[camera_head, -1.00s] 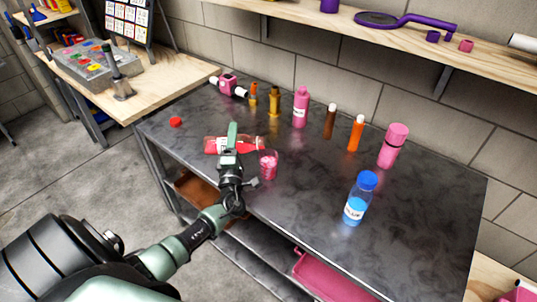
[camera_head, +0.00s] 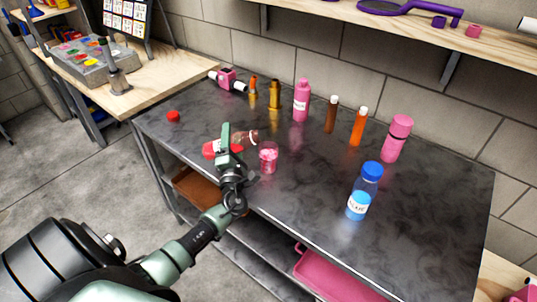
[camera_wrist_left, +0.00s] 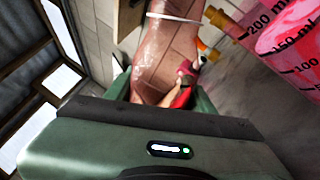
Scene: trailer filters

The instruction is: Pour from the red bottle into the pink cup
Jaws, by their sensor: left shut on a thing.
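My left gripper (camera_head: 226,137) is shut on the red bottle (camera_head: 210,150), clear of the table. The bottle is tilted, its red liquid gathered at the left end and its clear neck end to the right, up and left of the pink cup's rim. The pink cup (camera_head: 268,158) stands upright on the dark table and holds pink contents. In the left wrist view the bottle's see-through body (camera_wrist_left: 165,55) fills the middle, and the cup with its ml marks (camera_wrist_left: 285,45) is at the upper right. I cannot tell whether liquid flows. My right gripper is not in view.
A red cap (camera_head: 174,116) lies at the table's left. A blue bottle (camera_head: 358,205) stands at the front right. A pink bottle (camera_head: 301,104), brown and orange bottles and a pink flask (camera_head: 395,140) line the back.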

